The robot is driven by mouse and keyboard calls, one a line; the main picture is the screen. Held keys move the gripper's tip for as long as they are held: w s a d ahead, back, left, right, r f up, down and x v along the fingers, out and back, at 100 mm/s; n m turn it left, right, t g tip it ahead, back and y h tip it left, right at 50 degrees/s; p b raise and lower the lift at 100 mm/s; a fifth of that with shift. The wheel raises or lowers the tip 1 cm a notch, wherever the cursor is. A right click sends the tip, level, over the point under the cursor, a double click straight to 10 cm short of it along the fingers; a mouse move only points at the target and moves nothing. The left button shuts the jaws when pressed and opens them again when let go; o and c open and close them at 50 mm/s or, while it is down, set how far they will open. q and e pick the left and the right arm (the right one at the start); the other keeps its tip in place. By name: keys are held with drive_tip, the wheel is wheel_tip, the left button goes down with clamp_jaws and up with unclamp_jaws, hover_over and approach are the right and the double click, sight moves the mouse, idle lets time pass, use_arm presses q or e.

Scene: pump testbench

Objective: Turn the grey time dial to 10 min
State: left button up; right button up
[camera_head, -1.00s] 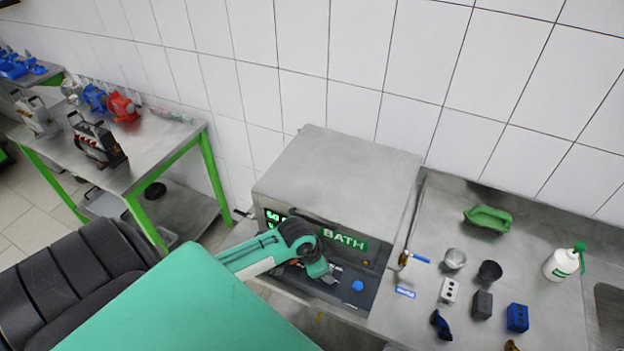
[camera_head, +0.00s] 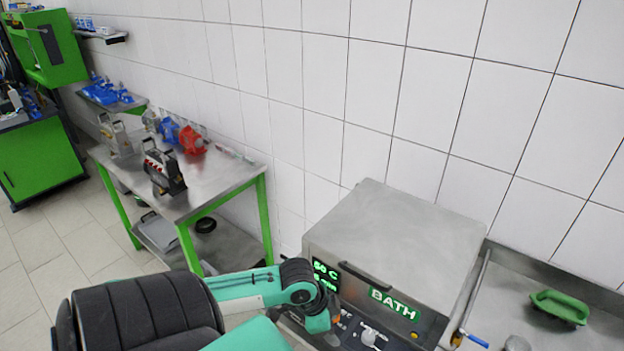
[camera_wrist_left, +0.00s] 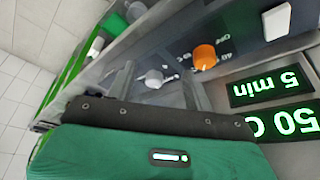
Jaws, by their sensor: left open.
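The small grey dial (camera_wrist_left: 155,78) shows on the bath's control panel in the left wrist view, seen between my gripper's fingers. An orange dial (camera_wrist_left: 204,56) with printed marks sits beside it. My left gripper (camera_wrist_left: 158,72) is open, its two grey fingers reaching toward the panel on either side of the grey dial; contact cannot be told. The display reads "5 min" (camera_wrist_left: 271,87) and "50 C" (camera_wrist_left: 284,121), upside down in this view. In the head view the bath (camera_head: 395,235) stands on the bench, and my left gripper (camera_head: 368,334) is at its front, partly cut off.
A white switch (camera_wrist_left: 277,22) is on the same panel. In the head view, a green tray (camera_head: 558,307) and a blue-handled tap (camera_head: 474,338) are right of the bath. A side table (camera_head: 225,172) with tools stands to the left. Tiled wall rises behind.

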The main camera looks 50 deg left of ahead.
use_arm(q)
drive_tip(key=shift+s+a+b, duration=0.3)
drive_tip(key=shift+s+a, duration=0.35)
drive_tip(key=shift+s, duration=0.25)
drive_tip(key=shift+s+a+b, duration=0.25)
drive_tip(key=shift+s+a, duration=0.4)
drive_tip(key=shift+s, duration=0.2)
use_arm(e)
drive_tip(key=shift+d+f, duration=0.15)
drive_tip(key=shift+f, duration=0.55)
